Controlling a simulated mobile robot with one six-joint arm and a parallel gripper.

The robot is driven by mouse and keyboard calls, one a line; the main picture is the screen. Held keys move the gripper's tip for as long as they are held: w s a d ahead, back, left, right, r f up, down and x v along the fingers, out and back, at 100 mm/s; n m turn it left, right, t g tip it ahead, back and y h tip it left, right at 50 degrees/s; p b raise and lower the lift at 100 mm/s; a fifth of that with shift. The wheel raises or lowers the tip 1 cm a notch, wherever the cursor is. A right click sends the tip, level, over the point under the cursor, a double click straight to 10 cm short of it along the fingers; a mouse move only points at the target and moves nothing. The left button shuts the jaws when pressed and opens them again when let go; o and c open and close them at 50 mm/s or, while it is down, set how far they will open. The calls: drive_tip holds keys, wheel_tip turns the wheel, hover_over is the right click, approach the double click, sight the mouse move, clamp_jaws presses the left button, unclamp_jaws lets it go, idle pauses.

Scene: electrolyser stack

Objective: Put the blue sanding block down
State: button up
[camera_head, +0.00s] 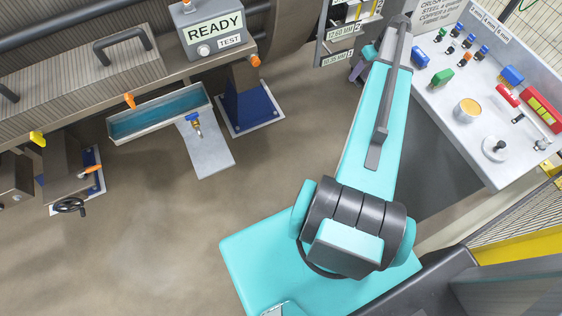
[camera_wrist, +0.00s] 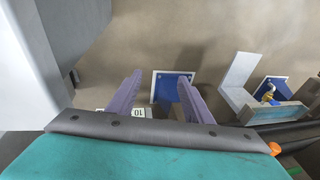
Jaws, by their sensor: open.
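A blue block (camera_head: 511,75), which looks like the sanding block, rests on the light grey bench (camera_head: 455,120) at the upper right in the head view. It lies behind a red piece, apart from my gripper. My gripper (camera_head: 362,67) is left of the bench, beside the labelled rack, and partly hidden by my arm. In the wrist view my gripper's two purple fingers (camera_wrist: 158,78) stand apart with nothing held between them. The floor and a blue pedestal foot show beyond them. I see no sanding block in the wrist view.
The bench also holds a green block (camera_head: 442,77), several small blue-and-black fittings, a cup (camera_head: 467,110), a round knobbed piece (camera_head: 495,149) and a red-and-yellow case (camera_head: 542,108). A labelled rack (camera_head: 340,40) stands close to my gripper. Bare bench shows towards its front left.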

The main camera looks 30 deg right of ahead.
drive_tip(key=s+a+f+g, duration=0.1)
drive_tip(key=a+f, duration=0.4)
drive_tip(key=a, duration=0.4)
drive_tip(key=s+a+f+g, duration=0.2)
drive_tip(key=a+f, duration=0.3)
drive_tip(key=a, duration=0.5)
drive_tip(key=s+a+f+g, duration=0.1)
drive_tip(key=a+f, duration=0.4)
drive_tip(key=a, duration=0.4)
drive_tip(key=s+a+f+g+h, duration=0.1)
drive_tip(key=s+a+f, duration=0.3)
drive_tip(key=s+a, duration=0.5)
drive_tip(key=s+a+f+g+h, duration=0.1)
drive_tip(key=s+a+f+g, duration=0.1)
drive_tip(key=s+a, duration=0.8)
drive_tip(key=shift+s+f+g, duration=0.4)
drive_tip(key=shift+s+f, duration=0.45)
drive_tip(key=shift+f, duration=0.05)
wheel_tip(320, 180, down, 2)
drive_tip(key=b, duration=0.2)
drive_tip(key=shift+s+f+b, duration=0.1)
drive_tip(key=shift+f+b, duration=0.15)
drive_tip(key=shift+b, duration=0.1)
